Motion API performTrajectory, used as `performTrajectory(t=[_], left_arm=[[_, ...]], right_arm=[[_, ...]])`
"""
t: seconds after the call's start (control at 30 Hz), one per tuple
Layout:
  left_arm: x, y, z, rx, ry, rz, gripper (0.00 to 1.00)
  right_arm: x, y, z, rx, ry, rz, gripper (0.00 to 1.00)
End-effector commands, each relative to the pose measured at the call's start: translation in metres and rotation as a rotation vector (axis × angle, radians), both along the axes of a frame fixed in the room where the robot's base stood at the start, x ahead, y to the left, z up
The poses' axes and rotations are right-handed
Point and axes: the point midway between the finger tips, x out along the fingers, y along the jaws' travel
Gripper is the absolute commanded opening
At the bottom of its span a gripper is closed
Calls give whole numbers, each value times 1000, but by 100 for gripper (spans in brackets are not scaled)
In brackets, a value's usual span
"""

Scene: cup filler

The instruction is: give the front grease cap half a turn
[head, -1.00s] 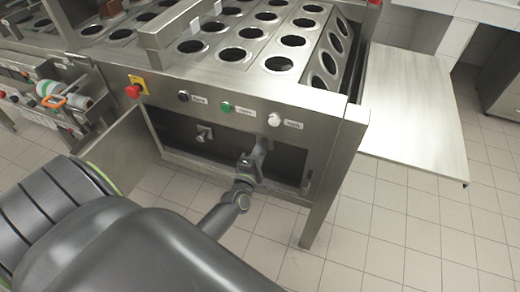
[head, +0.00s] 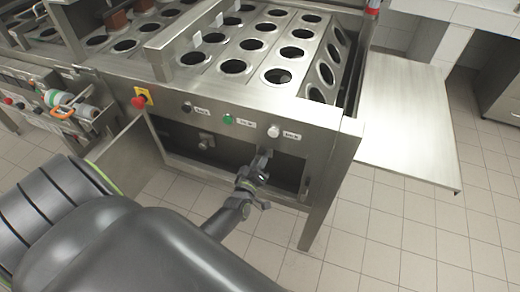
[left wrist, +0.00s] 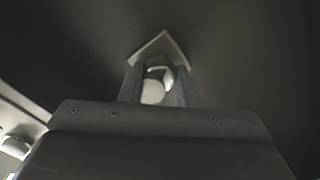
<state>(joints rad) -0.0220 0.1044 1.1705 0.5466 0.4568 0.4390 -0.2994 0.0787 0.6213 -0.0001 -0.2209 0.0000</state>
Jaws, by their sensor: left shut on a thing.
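My left gripper (head: 260,165) reaches into the open recess in the front of the steel machine (head: 235,108), at the recess's right part. In the left wrist view its two fingers (left wrist: 158,88) are shut on a pale rounded cap (left wrist: 153,91), below an angled bracket (left wrist: 163,48). In the head view the fingers hide this cap; part of its bracket (head: 264,155) shows above them. Another small fitting (head: 205,141), perhaps the other grease cap, sits further left in the recess. My right gripper is not in view.
The recess door (head: 126,160) stands open at the left. Above the recess are a red knob (head: 138,102), a green button (head: 228,119) and a white button (head: 273,131). A machine leg (head: 325,200) stands right of my gripper. A steel shelf (head: 408,115) extends at the right.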

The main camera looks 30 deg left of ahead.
Motion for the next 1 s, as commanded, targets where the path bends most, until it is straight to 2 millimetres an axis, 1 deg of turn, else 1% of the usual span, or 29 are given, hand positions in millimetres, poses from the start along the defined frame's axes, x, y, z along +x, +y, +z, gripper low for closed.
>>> performTrajectory(t=[0.03,0.1,0.3,0.5,0.73,1.0], left_arm=[[0,0,1,43,14,-1,7],[-1,0,1,106,30,-1,7],[-1,0,0,271,70,-1,7],[0,0,0,398,99,-1,7],[-1,0,-1,489,122,-1,7],[-1,0,-2,524,130,-1,7]], right_arm=[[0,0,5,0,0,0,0],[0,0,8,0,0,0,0],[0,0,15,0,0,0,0],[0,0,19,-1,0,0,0],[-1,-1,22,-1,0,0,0],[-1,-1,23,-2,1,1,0]])
